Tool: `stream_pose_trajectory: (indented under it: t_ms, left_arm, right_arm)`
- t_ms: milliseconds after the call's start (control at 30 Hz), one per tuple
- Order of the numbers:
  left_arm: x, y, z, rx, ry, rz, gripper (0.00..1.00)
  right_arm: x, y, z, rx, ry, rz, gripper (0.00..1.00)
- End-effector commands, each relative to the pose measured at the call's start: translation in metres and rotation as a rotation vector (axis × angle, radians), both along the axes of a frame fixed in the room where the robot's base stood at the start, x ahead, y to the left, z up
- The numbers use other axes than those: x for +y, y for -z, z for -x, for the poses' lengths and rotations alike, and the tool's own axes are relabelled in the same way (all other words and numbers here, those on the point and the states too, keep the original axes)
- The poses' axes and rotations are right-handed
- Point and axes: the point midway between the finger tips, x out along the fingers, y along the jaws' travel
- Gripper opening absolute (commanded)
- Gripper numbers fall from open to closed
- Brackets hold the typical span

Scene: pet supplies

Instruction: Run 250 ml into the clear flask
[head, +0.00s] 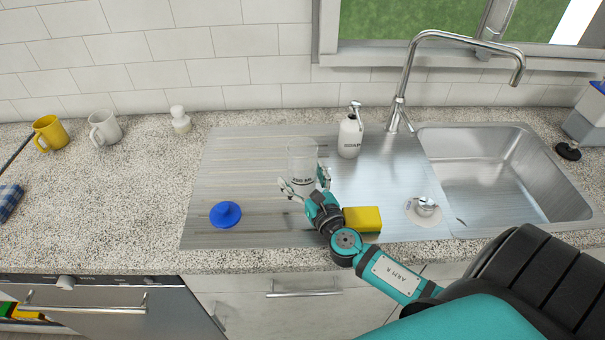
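The clear flask (302,153), a see-through vessel with dark marking low on its side, stands upright on the left part of the steel drainboard. My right gripper (304,181) reaches in from the front right, with its spread fingers on either side of the flask's lower part. The fingers look open, and I cannot make out firm contact. The tall curved faucet (400,85) stands behind the drainboard, its spout over the sink basin (490,175) at the right. No water stream shows. My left gripper is not in view.
A white pump bottle (350,134) stands behind. Mugs (104,128) stand far left.

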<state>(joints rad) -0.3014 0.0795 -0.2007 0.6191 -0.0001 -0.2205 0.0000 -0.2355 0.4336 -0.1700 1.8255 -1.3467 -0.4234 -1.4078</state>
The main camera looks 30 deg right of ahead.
Motion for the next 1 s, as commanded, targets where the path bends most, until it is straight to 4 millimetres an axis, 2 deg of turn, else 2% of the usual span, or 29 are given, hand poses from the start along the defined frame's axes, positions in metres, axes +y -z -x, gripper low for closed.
stream_pose_trajectory:
  t_ms: [33,367,767,867,1000]
  left_arm:
    - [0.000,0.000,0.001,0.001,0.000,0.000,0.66]
    - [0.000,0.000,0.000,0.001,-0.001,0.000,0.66]
    - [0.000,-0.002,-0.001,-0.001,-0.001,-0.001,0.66]
    - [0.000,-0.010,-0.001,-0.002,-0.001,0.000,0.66]
    - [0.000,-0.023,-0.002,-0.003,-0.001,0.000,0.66]
  right_arm:
    - [0.000,0.000,0.000,0.000,0.000,0.000,0.74]
    - [0.000,0.000,0.000,0.000,0.000,0.000,0.32]
    - [0.000,-0.005,0.000,-0.002,0.000,0.000,0.31]
    - [0.000,-0.019,0.000,-0.004,0.000,0.000,0.31]
    - [0.000,-0.048,0.000,-0.005,-0.001,0.001,0.31]
